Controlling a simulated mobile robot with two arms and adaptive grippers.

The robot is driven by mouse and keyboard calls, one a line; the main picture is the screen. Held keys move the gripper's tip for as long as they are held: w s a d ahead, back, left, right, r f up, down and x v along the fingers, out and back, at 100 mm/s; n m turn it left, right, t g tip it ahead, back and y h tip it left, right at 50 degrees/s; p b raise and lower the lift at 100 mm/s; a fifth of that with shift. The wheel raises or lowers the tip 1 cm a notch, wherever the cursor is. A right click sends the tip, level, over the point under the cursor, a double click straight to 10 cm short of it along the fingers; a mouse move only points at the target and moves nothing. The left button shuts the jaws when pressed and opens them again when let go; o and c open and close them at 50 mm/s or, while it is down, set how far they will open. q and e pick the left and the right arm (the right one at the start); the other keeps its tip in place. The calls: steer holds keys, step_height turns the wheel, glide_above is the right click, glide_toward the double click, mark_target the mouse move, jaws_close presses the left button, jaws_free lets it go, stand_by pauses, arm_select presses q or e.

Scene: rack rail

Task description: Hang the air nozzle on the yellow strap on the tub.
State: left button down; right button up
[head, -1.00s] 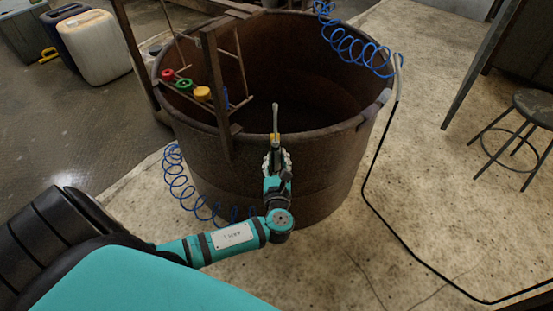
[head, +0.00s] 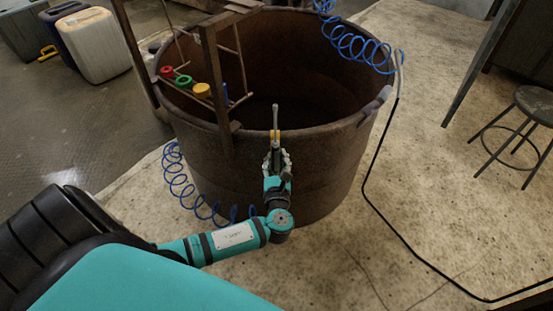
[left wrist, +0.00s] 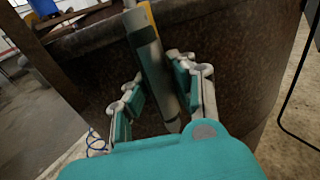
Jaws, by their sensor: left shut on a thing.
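My left gripper (head: 277,157) is shut on the air nozzle, in front of the tub's near wall. The nozzle is a grey-green body with a thin grey tube (head: 275,115) pointing up past the near rim. In the left wrist view the nozzle (left wrist: 153,65) stands between my finger pads, slightly tilted. The tub (head: 320,165) is large, round and rusty brown. A small yellow piece (head: 275,134) shows at the nozzle by the rim; I cannot tell whether it is the strap or part of the nozzle. My right gripper is out of view.
A wooden frame (head: 215,85) stands at the tub's left side, with red, green and yellow rings (head: 202,90) beside it. Blue coiled hoses (head: 178,180) hang left and upper right. A black hose (head: 375,210) runs over the floor. A stool (head: 535,105) stands right.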

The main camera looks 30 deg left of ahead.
arm_select(q)
steer(key=c, duration=1.1)
jaws_free()
steer(key=shift+o, duration=0.3)
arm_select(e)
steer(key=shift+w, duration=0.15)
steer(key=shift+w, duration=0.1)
arm_select(q)
steer(key=shift+s, duration=0.1)
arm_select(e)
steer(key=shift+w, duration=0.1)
arm_select(q)
steer(key=v, duration=1.1)
steer(key=shift+s+d, duration=0.3)
